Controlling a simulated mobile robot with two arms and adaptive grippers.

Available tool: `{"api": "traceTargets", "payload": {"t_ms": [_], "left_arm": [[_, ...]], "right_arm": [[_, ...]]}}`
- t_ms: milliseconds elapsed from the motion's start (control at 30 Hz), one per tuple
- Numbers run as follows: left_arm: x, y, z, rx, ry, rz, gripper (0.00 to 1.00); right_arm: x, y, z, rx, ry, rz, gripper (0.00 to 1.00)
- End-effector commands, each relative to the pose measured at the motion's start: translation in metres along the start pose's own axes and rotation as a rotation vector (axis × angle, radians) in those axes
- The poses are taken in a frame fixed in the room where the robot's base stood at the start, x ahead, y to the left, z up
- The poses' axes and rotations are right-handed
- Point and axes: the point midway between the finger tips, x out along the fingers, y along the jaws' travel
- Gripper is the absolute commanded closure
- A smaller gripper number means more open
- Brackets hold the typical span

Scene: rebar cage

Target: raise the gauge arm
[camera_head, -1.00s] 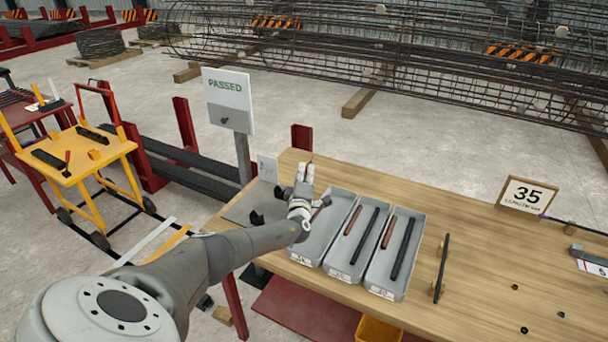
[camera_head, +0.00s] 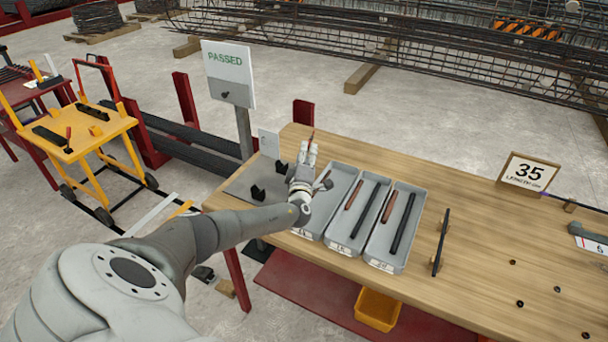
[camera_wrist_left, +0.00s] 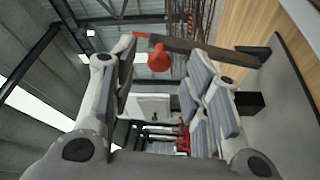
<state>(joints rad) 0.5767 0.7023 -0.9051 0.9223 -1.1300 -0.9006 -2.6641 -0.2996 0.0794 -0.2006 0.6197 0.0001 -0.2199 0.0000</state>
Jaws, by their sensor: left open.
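The gauge arm (camera_wrist_left: 200,50) shows in the left wrist view as a dark flat bar with a red end and a red ball knob (camera_wrist_left: 158,60). In the head view only a thin red piece (camera_head: 311,137) shows just past my fingertips. My left gripper (camera_head: 307,153) is above the left end of the table, by the grey plate (camera_head: 243,185) with black V-shaped blocks (camera_head: 258,192). In the left wrist view my left gripper (camera_wrist_left: 160,78) is open, with the knob between its fingers near the tips. I cannot tell whether a finger touches it. My right gripper is out of view.
Grey trays (camera_head: 361,252) with rods stand just right of my gripper. A PASSED sign (camera_head: 229,75) stands behind the table's left end. A dark bar on a stand (camera_head: 441,243) and a 35 sign (camera_head: 529,172) are farther right. The table (camera_head: 465,290) has clear room around them.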

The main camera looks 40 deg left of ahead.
Motion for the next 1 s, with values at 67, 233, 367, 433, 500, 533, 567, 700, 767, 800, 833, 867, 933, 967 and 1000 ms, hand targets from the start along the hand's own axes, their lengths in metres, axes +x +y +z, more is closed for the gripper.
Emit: {"api": "traceTargets", "payload": {"t_ms": [67, 233, 367, 433, 500, 533, 567, 700, 767, 800, 833, 867, 933, 967, 1000], "left_arm": [[-0.011, -0.001, 0.001, 0.0, -0.003, 0.0, 0.57], [-0.034, -0.001, 0.001, 0.0, -0.002, -0.001, 0.57], [-0.053, -0.001, 0.001, -0.001, -0.003, -0.001, 0.57], [-0.062, 0.0, 0.001, 0.0, -0.003, -0.001, 0.57], [-0.071, -0.001, 0.002, 0.001, -0.003, 0.0, 0.57], [-0.074, 0.0, 0.002, 0.0, -0.003, 0.0, 0.57], [-0.077, 0.0, 0.002, 0.001, -0.003, 0.001, 0.57], [-0.086, 0.0, 0.002, 0.001, -0.001, 0.001, 0.57], [-0.087, 0.0, 0.002, 0.001, -0.001, 0.001, 0.57], [-0.088, 0.001, 0.002, 0.001, -0.001, 0.001, 0.57], [-0.088, 0.001, 0.002, 0.001, -0.001, 0.001, 0.57], [-0.088, 0.001, 0.002, 0.0, -0.001, 0.001, 0.57], [-0.088, 0.001, 0.002, 0.0, -0.001, 0.001, 0.57], [-0.088, 0.001, 0.002, 0.001, -0.001, 0.001, 0.57], [-0.088, 0.0, 0.002, 0.001, -0.001, 0.001, 0.57]], "right_arm": [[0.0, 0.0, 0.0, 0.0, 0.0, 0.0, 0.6], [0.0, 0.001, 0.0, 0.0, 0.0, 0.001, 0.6], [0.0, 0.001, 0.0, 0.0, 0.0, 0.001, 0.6], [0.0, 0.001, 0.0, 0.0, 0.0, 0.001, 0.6], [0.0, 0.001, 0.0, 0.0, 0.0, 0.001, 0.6], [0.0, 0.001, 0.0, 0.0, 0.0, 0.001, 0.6], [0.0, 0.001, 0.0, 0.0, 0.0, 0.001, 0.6], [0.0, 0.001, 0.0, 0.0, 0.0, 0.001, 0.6], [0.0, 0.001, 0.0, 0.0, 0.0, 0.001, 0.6], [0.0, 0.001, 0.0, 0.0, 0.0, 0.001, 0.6], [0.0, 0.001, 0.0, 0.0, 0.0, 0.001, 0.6], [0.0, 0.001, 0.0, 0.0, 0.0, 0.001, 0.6], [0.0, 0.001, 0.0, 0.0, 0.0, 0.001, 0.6], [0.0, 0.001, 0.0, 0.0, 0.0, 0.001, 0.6], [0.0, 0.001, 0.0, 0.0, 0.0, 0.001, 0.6]]}}
